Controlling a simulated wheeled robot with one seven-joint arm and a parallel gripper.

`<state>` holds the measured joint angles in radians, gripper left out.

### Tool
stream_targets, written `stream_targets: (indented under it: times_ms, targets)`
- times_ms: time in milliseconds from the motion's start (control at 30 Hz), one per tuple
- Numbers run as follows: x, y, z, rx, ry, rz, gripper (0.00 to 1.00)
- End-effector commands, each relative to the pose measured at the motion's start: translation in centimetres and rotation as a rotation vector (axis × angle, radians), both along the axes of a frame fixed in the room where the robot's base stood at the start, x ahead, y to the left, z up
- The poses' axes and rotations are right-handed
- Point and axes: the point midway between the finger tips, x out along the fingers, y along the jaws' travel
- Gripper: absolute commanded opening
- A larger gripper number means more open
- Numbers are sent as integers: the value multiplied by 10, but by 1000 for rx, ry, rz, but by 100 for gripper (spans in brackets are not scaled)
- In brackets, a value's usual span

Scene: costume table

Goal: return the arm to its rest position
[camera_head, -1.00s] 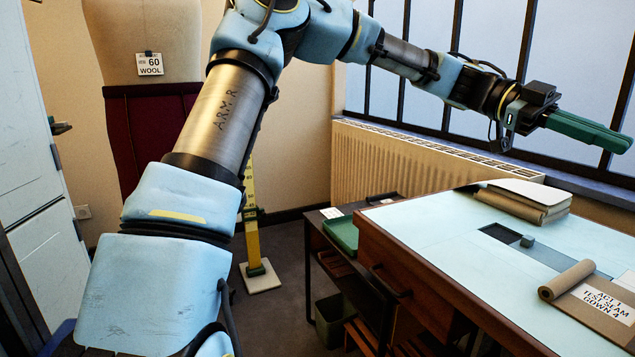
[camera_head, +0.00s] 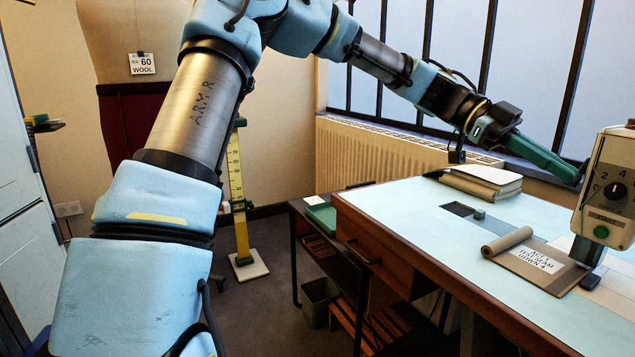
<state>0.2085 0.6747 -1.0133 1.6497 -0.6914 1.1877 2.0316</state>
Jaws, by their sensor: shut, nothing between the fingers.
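My arm runs up from the bottom left, bends at the top and reaches out to the right. My gripper (camera_head: 574,176) has green fingers that lie together, shut and empty. It is in the air over the far side of the table (camera_head: 400,205), in front of the window. It points right and a little down, apart from the things on the table.
A dress form (camera_head: 135,60) and a yellow ruler stand (camera_head: 238,190) are behind my arm.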

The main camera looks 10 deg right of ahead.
Motion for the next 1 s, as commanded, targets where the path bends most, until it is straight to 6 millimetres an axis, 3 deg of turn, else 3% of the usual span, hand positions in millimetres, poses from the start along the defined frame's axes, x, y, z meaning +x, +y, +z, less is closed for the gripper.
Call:
stream_targets:
  times_ms: [267,367,467,600,733,900,1000]
  targets:
    - [32,34,-66,338,-60,220,0]
    - [51,58,-95,498,-82,352,0]
    - [78,95,-128,691,-102,543,0]
    - [121,176,-171,981,-103,918,0]
    - [151,263,-194,1190,-56,1310,0]
    - [163,365,-206,1339,75,1788,0]
    - [159,411,-209,1372,173,2015,0]
